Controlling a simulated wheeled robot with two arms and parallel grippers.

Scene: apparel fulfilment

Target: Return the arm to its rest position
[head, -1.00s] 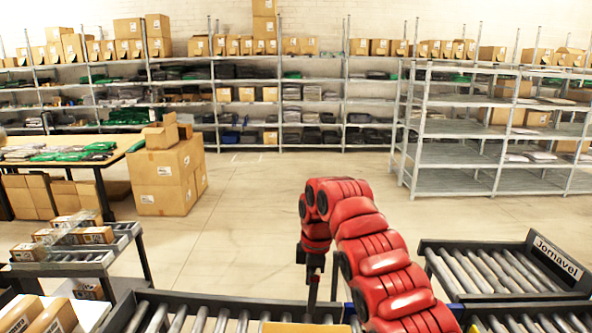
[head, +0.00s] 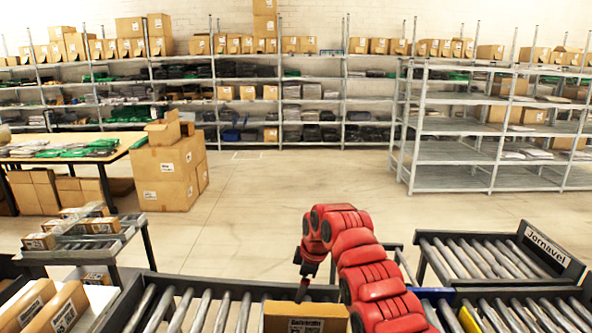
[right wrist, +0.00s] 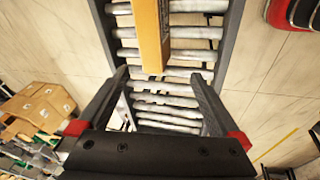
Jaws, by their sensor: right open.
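My right arm (head: 365,265) is red and bends over the roller conveyor in the head view. Its gripper (head: 302,290) hangs down at the near conveyor, just by a brown cardboard box (head: 306,312). In the right wrist view the two dark fingers of the right gripper (right wrist: 160,78) are spread apart with nothing between them but rollers below. The box also shows in the right wrist view (right wrist: 151,38), beyond the fingertips on the rollers. The left gripper is not in view.
The near roller conveyor (head: 190,305) runs along the bottom. Another conveyor marked Jornavel (head: 480,258) stands at right. Boxes (head: 62,305) lie at lower left. A table with folded garments (head: 70,149) and large cartons (head: 168,175) stand at left. The floor behind is clear up to the shelves.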

